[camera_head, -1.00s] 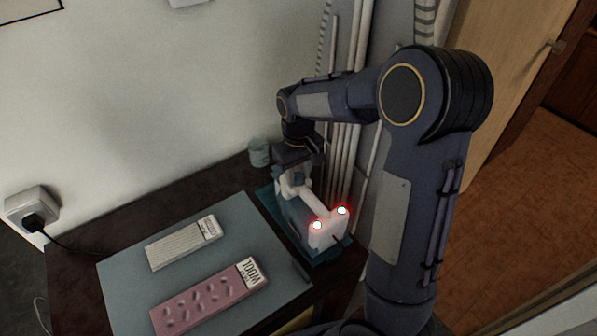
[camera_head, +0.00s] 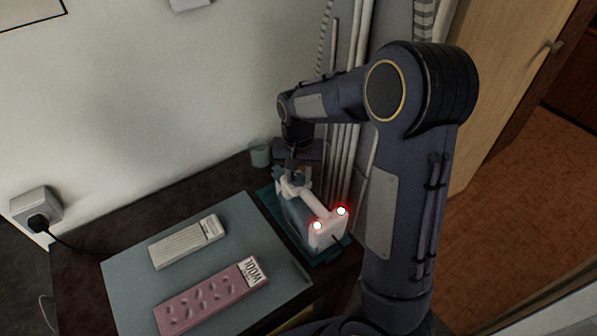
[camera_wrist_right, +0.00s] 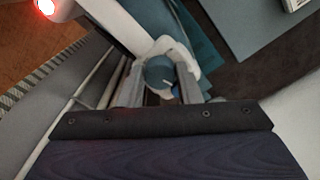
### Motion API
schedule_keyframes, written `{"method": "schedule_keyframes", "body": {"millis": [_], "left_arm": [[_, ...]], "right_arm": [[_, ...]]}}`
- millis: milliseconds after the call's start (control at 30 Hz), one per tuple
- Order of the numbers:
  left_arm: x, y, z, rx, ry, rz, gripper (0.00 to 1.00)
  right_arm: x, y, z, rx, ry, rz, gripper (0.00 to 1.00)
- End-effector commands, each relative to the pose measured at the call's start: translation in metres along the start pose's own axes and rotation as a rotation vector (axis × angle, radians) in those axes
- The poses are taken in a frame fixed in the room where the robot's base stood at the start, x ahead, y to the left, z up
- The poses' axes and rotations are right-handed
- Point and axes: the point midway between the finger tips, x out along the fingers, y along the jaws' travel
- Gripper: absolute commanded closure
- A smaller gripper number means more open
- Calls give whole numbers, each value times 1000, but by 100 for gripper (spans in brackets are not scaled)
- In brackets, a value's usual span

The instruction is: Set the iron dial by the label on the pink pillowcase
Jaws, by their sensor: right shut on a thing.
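The pink pillowcase (camera_head: 205,302) lies folded on the grey-blue board, and its white label (camera_head: 250,272) reads WOOL. The white and teal iron (camera_head: 322,228) sits on a teal rest to the right of the board, with two red lights glowing at its near end. My right gripper (camera_head: 293,178) is at the far end of the iron. In the right wrist view, its fingers (camera_wrist_right: 160,92) are shut on the round teal dial (camera_wrist_right: 160,72), one on each side. The dial bears a small pale mark; its setting cannot be read. My left gripper is out of view.
A white striped folded cloth (camera_head: 188,241) lies on the grey-blue board (camera_head: 235,222) beyond the pillowcase. A plugged-in cord (camera_head: 40,222) is at the left. Pipes rise behind the iron.

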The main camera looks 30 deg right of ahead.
Motion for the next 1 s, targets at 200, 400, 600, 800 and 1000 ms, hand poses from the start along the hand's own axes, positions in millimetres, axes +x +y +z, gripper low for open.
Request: {"method": "schedule_keyframes", "body": {"millis": [200,400,600,800,1000], "left_arm": [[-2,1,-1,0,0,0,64],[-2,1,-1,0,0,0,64],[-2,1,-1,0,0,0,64],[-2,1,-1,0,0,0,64],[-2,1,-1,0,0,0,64]], "right_arm": [[-1,0,-1,54,4,-1,92],[-1,0,-1,66,4,-2,92],[-1,0,-1,65,5,-2,92],[-1,0,-1,64,4,-2,51],[0,0,-1,64,2,-1,47]]}}
